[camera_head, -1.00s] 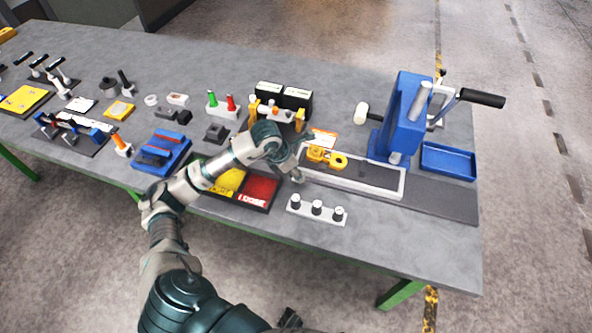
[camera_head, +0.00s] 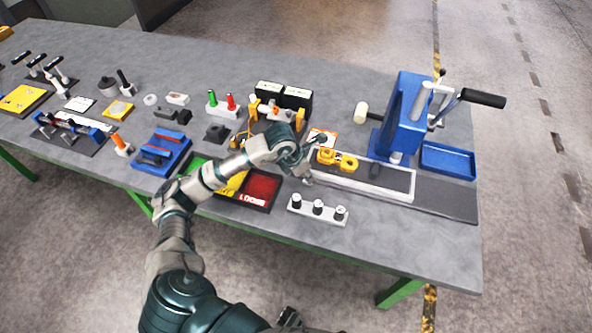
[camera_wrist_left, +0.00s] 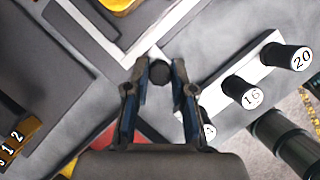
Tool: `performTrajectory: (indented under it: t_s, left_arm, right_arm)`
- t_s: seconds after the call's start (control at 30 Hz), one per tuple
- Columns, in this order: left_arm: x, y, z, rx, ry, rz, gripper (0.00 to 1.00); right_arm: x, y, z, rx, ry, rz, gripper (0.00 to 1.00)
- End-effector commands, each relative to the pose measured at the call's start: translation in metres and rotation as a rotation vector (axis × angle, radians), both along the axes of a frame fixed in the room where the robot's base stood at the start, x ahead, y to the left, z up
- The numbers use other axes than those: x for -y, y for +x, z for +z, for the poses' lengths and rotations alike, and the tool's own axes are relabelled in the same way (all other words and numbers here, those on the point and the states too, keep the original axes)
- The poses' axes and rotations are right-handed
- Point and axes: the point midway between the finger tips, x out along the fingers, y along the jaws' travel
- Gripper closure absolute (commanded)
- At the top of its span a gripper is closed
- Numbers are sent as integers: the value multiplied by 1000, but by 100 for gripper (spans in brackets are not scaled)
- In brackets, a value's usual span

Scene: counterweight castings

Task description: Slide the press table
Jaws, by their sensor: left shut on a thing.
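The press table (camera_head: 390,182) is a long dark plate in a white frame, lying on a dark rail beside the blue press (camera_head: 402,120). Yellow castings (camera_head: 337,160) rest on its left part. My left gripper (camera_head: 306,174) is at the table's near left corner. In the left wrist view my left gripper (camera_wrist_left: 160,76) is shut on a round black knob (camera_wrist_left: 160,72) at the corner of the white frame (camera_wrist_left: 172,22). In the head view the knob is hidden by the fingers. My right gripper does not show clearly in any view.
A white rack (camera_head: 317,210) with three black-topped pegs stands close in front of the table. A coloured bin (camera_head: 262,187) lies to the left, partly under my arm. The press lever (camera_head: 483,98) sticks out right. A blue tray (camera_head: 447,160) lies right of the press.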

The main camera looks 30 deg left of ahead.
Motion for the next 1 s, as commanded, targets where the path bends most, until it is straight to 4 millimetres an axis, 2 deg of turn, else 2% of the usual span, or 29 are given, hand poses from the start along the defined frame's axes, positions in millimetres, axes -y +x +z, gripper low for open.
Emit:
performTrajectory:
  t_s: [0.03, 0.2, 0.5, 0.7, 1.0]
  left_arm:
    - [14, 5, 5, 13, -7, -5, 100]
    - [55, 15, 5, 14, -7, -4, 100]
    - [115, 30, 5, 15, -7, 1, 100]
    - [139, 36, 6, 16, -7, 3, 100]
    - [151, 40, 7, 19, -7, 6, 100]
  right_arm:
    - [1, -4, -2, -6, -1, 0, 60]
    - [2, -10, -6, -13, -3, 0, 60]
    - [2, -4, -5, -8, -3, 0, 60]
    - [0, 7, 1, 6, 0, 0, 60]
    - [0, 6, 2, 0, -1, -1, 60]
